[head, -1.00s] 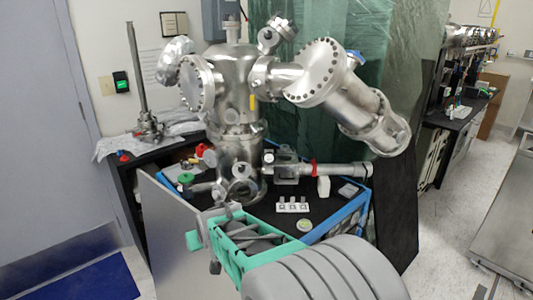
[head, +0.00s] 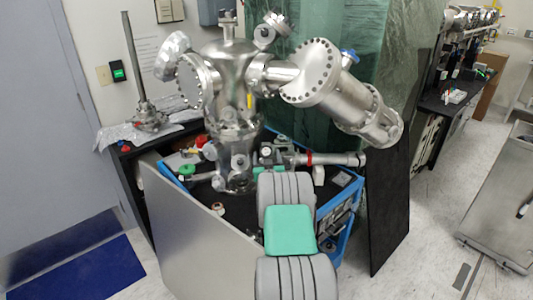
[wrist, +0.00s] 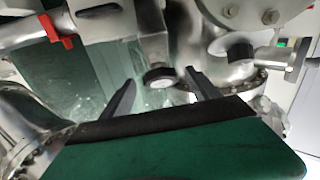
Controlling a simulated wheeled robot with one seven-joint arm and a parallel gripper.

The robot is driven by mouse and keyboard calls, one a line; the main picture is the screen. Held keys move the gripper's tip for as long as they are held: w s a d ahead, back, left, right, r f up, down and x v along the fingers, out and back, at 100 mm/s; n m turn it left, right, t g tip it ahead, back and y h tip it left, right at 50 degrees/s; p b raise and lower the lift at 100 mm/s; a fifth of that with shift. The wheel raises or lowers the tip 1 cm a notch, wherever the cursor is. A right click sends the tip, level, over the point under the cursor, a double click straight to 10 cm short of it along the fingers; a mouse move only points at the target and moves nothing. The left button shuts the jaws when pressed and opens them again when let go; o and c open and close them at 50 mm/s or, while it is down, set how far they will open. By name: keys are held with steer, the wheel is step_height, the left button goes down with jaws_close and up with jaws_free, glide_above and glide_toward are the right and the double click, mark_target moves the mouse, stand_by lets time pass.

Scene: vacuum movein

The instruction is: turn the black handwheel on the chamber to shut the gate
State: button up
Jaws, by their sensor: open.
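The steel chamber (head: 228,85) stands upright on the black top of the blue-framed cart in the head view. In the wrist view, my gripper (wrist: 160,77) is open, its two dark fingers apart. A short round black-rimmed knob with a pale face (wrist: 160,79) shows between the fingertips, beneath a metal stem; it looks like the handwheel, but I cannot be sure. I cannot tell whether the fingers touch it. A second black knob (wrist: 240,51) sits right of the fingers on a metal fitting. In the head view, my arm hides the gripper.
A horizontal tube with a red band (head: 309,158) runs right from the chamber base. A green knob (head: 187,170) is at left. A large angled cylinder (head: 345,95) overhangs at right. A grey panel (head: 205,235) leans at the cart's front left.

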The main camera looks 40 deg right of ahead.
steer(key=shift+w+d, duration=0.3)
steer(key=shift+w, duration=0.1)
steer(key=shift+c, duration=0.5)
steer(key=c, duration=1.3)
steer(key=shift+o, duration=0.2)
steer(key=shift+w+a+f+b, duration=0.1)
steer(key=shift+f+b, duration=0.2)
steer(key=shift+b, duration=0.65)
steer(key=m+b, duration=0.1)
steer(key=b, duration=0.1)
steer(key=m+g+h+b, duration=0.1)
steer(key=b, duration=0.1)
steer(key=shift+w+a+f, duration=0.1)
steer(key=shift+f, duration=0.15)
steer(key=b, duration=0.1)
steer(key=m+h+b, duration=0.1)
steer(key=b, duration=0.1)
steer(key=shift+r+m+g, duration=0.2)
steer(key=shift+m+g, duration=0.1)
steer(key=shift+g, duration=0.1)
steer(key=shift+r+m+g+h+b, duration=0.3)
steer(key=shift+r+m+b, duration=0.1)
steer(key=shift+b, duration=0.25)
